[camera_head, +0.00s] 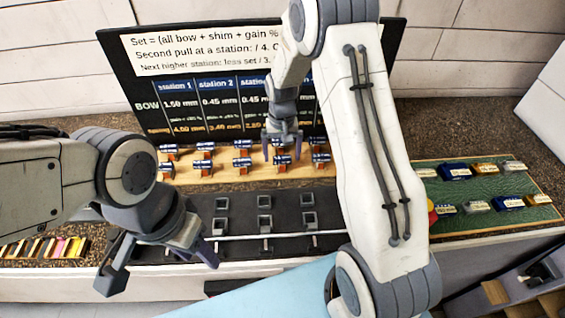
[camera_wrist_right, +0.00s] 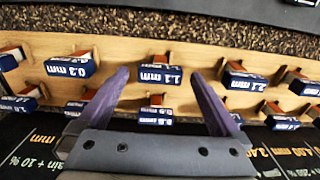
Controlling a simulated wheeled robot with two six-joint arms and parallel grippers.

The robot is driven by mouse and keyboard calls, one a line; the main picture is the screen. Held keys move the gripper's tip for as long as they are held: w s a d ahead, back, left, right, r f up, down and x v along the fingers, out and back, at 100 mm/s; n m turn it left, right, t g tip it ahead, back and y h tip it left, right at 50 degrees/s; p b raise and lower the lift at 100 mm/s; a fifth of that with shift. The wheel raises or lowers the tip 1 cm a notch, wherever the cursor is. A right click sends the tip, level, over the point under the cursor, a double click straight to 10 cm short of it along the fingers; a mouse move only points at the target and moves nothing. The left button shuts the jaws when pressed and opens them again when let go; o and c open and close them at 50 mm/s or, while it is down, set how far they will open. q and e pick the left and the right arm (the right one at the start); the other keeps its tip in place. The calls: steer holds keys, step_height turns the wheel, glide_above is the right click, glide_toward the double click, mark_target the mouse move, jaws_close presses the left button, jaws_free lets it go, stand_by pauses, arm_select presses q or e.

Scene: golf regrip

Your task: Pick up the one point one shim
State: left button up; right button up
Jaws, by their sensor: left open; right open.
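The 1.1 mm shim, a blue block with a white label, lies in the right wrist view (camera_wrist_right: 160,75). It sits in the row of the wooden rack (camera_wrist_right: 205,60) away from the sign, with a red-brown piece at its end. My right gripper (camera_wrist_right: 160,78) is open, its purple fingertips on either side of this shim, with gaps to both; whether they are down at its height I cannot tell. In the head view the right gripper (camera_head: 283,157) hangs over the front row of the rack. My left gripper (camera_head: 160,268) is open and empty at the front left.
A black sign (camera_head: 150,107) rises behind the rack. A dark tray with square sockets (camera_head: 264,201) lies in front. A green mat (camera_head: 480,205) with several blocks lies right.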

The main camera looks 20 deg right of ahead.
steer(key=shift+f, duration=1.1)
steer(key=c, duration=1.4)
steer(key=shift+o, duration=0.2)
